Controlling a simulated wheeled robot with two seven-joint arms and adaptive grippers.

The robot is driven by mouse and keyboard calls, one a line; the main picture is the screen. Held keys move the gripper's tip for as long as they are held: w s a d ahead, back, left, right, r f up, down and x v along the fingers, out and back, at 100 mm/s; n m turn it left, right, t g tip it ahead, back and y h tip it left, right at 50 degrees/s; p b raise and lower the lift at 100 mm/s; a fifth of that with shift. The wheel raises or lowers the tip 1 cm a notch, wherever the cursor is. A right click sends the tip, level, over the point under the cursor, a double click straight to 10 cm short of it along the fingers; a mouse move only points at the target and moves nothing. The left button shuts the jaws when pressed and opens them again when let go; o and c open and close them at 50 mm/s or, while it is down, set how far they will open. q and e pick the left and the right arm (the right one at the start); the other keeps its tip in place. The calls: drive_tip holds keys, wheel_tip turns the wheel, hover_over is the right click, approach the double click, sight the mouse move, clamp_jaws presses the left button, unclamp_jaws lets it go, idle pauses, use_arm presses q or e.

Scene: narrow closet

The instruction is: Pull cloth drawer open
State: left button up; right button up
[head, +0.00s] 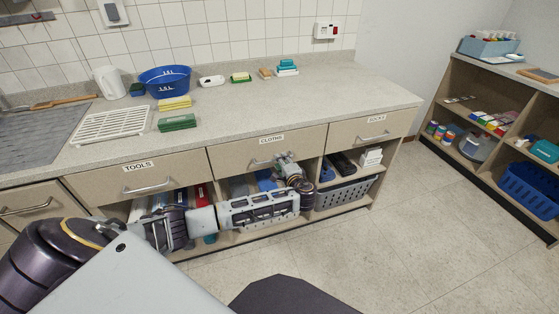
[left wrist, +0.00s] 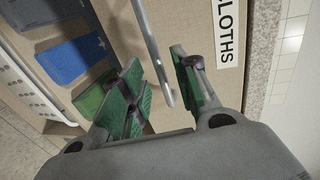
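The cloth drawer (head: 235,155), labelled CLOTHS, is the middle drawer under the counter and looks shut, its front in line with its neighbours. Its metal bar handle (head: 262,162) is partly hidden by my left gripper (head: 283,158). In the left wrist view, my left gripper (left wrist: 160,72) is open, its green-padded fingers on either side of the handle (left wrist: 152,45). The pads look apart from the bar; how deep the bar sits between them is unclear. The CLOTHS label (left wrist: 228,35) is beside the right finger. My right gripper is not in view.
The TOOLS drawer (head: 150,180) is to the left and the SOCKS drawer (head: 372,130) to the right. Below are open shelves with a grey basket (head: 345,193). The counter (head: 300,100) holds a blue tub (head: 165,80). Clear floor (head: 430,230) lies to the right.

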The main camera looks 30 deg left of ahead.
use_arm(q)
drive_tip(key=shift+x, duration=1.55)
clamp_jaws()
